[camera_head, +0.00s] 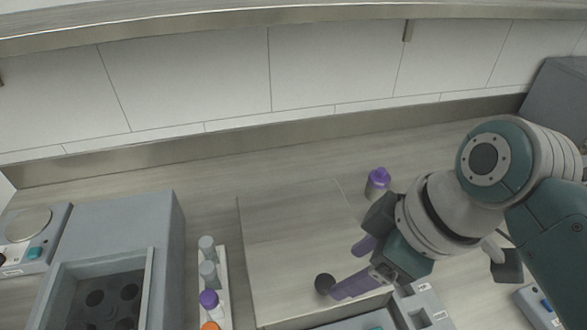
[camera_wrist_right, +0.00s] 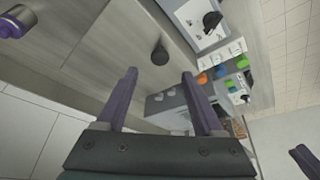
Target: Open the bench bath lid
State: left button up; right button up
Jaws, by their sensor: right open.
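The bench bath lid (camera_head: 290,235) is a flat grey panel lying shut in the middle of the bench. A round black knob (camera_head: 325,284) stands near its front edge. My right gripper (camera_head: 345,271) is open and empty, with purple fingers, above the lid's right part. One fingertip shows right beside the knob in the head view; I cannot tell if they touch. In the right wrist view the knob (camera_wrist_right: 160,56) shows ahead of the gap between the open fingers (camera_wrist_right: 159,73).
A rack of bottles (camera_head: 223,275) stands close to the lid's left. A grey box with round wells (camera_head: 115,292) is further left. A purple-capped bottle (camera_head: 377,183) stands behind my right gripper. A wall and a shelf edge (camera_head: 250,15) bound the back.

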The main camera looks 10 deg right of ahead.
aim_at(326, 283)
jog(key=b+x, duration=0.1)
jog(key=x, duration=0.5)
jog(key=shift+w+a+f, duration=0.1)
jog(key=shift+a+f, duration=0.05)
jog(key=shift+f, duration=0.2)
grip_shut()
dwell(1.1)
